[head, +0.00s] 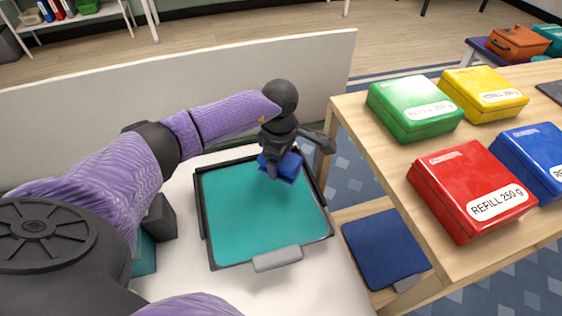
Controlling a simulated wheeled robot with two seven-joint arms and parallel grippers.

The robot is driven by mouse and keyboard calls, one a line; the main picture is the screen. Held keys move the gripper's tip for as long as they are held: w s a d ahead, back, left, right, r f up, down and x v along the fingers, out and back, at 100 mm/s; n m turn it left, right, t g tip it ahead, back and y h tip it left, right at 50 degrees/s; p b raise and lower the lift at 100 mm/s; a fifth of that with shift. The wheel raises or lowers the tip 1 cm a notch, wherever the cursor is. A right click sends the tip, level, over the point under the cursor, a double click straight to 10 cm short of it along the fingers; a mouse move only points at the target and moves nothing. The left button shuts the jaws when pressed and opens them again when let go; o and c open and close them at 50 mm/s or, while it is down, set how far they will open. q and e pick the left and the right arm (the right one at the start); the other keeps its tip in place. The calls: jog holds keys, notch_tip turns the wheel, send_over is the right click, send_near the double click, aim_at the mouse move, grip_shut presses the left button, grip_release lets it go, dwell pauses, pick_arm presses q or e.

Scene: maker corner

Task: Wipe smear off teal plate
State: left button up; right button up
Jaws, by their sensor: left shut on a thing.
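The teal plate (255,215) lies flat on a white surface, with a dark raised rim on its sides and a grey tab (278,259) at its near edge. My left gripper (281,160) reaches over the plate's far right part, pointing down. It is shut on a blue block (291,168), perhaps a sponge. The block is at or just above the plate; I cannot tell if it touches. I make out no smear on the visible teal surface; the gripper and block hide the far right part. My right gripper is not in view.
A wooden table (372,140) at the right holds green (412,108), yellow (482,92), red (465,185) and blue (535,155) refill boxes. A low white panel (60,120) stands behind the white surface (180,265).

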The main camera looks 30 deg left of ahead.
pick_arm(q)
jog(key=shift+r+p, duration=0.85)
jog(key=shift+r, duration=0.55)
